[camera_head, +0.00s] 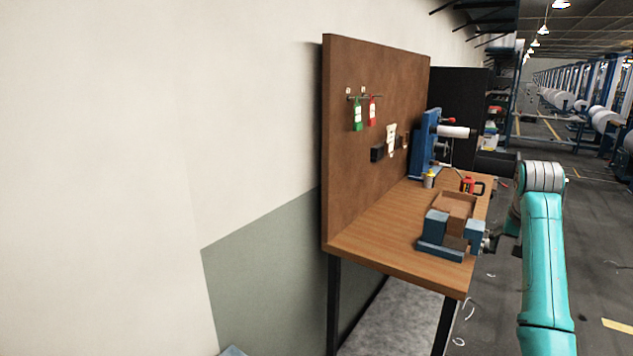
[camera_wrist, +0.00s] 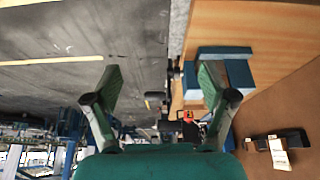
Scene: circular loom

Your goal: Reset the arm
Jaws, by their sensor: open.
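My gripper shows in the wrist view (camera_wrist: 157,85) with its two fingers spread wide apart and nothing between them. Between and beyond the fingers I see the grey floor and the edge of the wooden workbench. In the head view my teal arm reaches up at the right, beside the workbench (camera_head: 375,243). The gripper itself is hard to make out there. The blue vise (camera_head: 438,251) stands at the bench's near right corner, and in the wrist view (camera_wrist: 238,73) it lies by the right finger.
Floor at right is open.

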